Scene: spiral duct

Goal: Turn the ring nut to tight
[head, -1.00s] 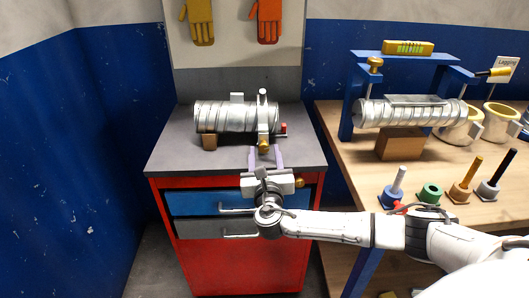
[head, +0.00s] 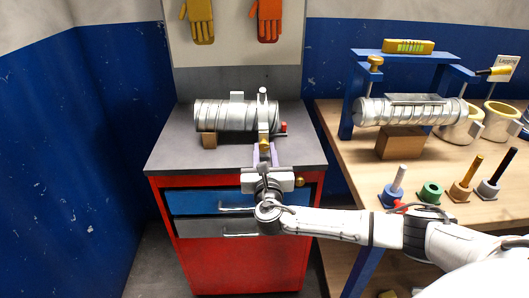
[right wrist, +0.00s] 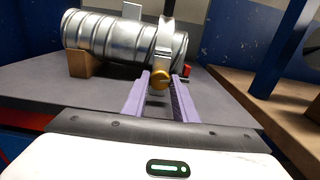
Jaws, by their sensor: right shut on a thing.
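A silvery spiral duct (head: 222,116) lies on the grey top of a red cabinet, with an upright pale ring clamp (head: 263,105) around its right end. A round gold nut (right wrist: 159,79) sits low on the front of the clamp, and I take it for the ring nut. My right gripper (right wrist: 160,88) reaches it from the front. Its two purple fingers are on either side of the nut and shut on it. In the head view the right gripper (head: 263,158) partly hides the nut. My left gripper is not in view.
A wooden block (head: 209,141) props the duct's left end. A small red piece (head: 283,127) is right of the clamp. To the right, a wooden bench (head: 350,160) carries a second duct (head: 410,112) in a blue frame (head: 346,100) and several coloured pegs. The cabinet top's front left is clear.

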